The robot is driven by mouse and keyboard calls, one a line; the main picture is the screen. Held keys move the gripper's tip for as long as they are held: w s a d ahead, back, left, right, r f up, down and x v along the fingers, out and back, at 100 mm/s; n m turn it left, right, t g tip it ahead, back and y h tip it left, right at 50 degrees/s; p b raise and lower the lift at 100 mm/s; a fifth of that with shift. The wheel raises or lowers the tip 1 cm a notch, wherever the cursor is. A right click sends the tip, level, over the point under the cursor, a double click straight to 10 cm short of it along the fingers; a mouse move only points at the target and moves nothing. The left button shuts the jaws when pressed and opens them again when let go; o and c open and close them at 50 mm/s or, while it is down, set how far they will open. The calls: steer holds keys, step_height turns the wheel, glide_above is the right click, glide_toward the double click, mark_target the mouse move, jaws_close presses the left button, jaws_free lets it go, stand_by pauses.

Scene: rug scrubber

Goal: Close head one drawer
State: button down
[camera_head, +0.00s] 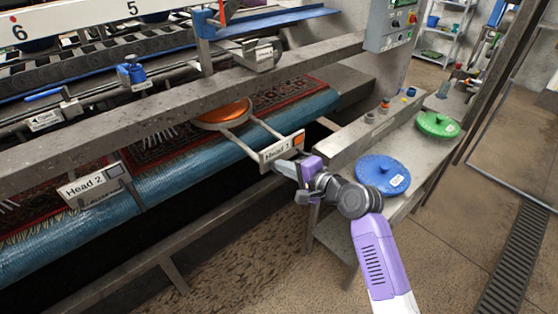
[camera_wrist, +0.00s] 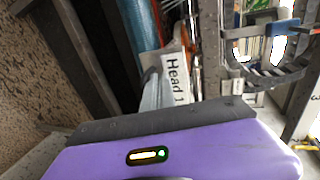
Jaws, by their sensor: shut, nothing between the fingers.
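The head one drawer has a white front plate labelled "Head 1" (camera_head: 275,151) with an orange patch at its right end. It stands pulled out toward me on two pale rails, with a round orange pad (camera_head: 222,114) behind it over the rug. The label also shows sideways in the wrist view (camera_wrist: 176,80). My gripper (camera_head: 284,166) is shut and empty, its tip just at the near side of the plate. I cannot tell whether it touches. My purple gripper body fills the lower wrist view, and a grey finger (camera_wrist: 151,92) shows beside the label.
A second front labelled "Head 2" (camera_head: 88,185) sticks out at the left. A concrete-like beam (camera_head: 170,105) runs above the drawers. Bare floor lies in front.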

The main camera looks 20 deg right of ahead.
steer(key=shift+w+a, duration=0.2)
steer(key=shift+w, duration=0.3)
steer(key=shift+w+a, duration=0.15)
steer(key=shift+w, duration=0.35)
